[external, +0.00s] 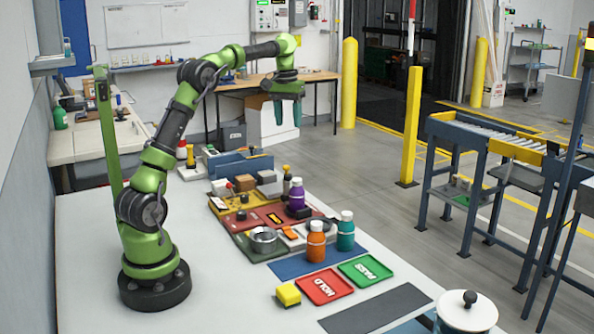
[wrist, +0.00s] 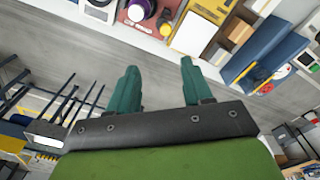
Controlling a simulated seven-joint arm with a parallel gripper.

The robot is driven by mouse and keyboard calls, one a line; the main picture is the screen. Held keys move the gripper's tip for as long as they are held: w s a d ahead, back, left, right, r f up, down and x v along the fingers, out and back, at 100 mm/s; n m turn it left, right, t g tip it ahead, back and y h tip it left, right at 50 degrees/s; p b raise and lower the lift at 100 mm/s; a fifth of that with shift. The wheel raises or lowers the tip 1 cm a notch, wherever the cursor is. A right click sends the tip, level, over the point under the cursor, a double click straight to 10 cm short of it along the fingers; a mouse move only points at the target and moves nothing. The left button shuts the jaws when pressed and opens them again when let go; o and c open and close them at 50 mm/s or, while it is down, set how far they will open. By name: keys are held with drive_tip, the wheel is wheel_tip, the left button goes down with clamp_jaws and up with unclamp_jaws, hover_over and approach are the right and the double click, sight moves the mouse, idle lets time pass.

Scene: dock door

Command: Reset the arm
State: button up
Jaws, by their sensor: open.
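My green arm stands on the left of the white table in the external view. My gripper (external: 280,111) is raised high above the far side of the table, fingers pointing down. In the wrist view its two teal fingers (wrist: 160,88) are apart with nothing between them. Below and in front of it on the table are an orange bottle (external: 316,245), a teal bottle (external: 345,235) and a purple bottle (external: 296,196), all upright with white caps. My gripper touches none of these things.
A red HOLD tray (external: 326,287) and a green PASS tray (external: 366,270) lie near the front right. A yellow block (external: 288,294) is beside them. A blue bin (external: 240,166) stands at the far end. A round white container (external: 468,312) is at the front edge. Open air surrounds my gripper.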

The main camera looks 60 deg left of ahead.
drive_tip(key=s+d+f+m+t+y, duration=0.1)
drive_tip(key=s+d+m+t, duration=0.2)
drive_tip(key=s+d+m, duration=0.2)
drive_tip(key=s+d+f+m+t+y, duration=0.1)
drive_tip(key=s+d+f+m+t, duration=0.1)
drive_tip(key=s+d+m, duration=0.4)
drive_tip(key=s+d+t, duration=0.1)
drive_tip(key=s+d, duration=0.4)
drive_tip(key=s, duration=0.7)
drive_tip(key=shift+d+t, duration=0.3)
drive_tip(key=shift+d, duration=0.05)
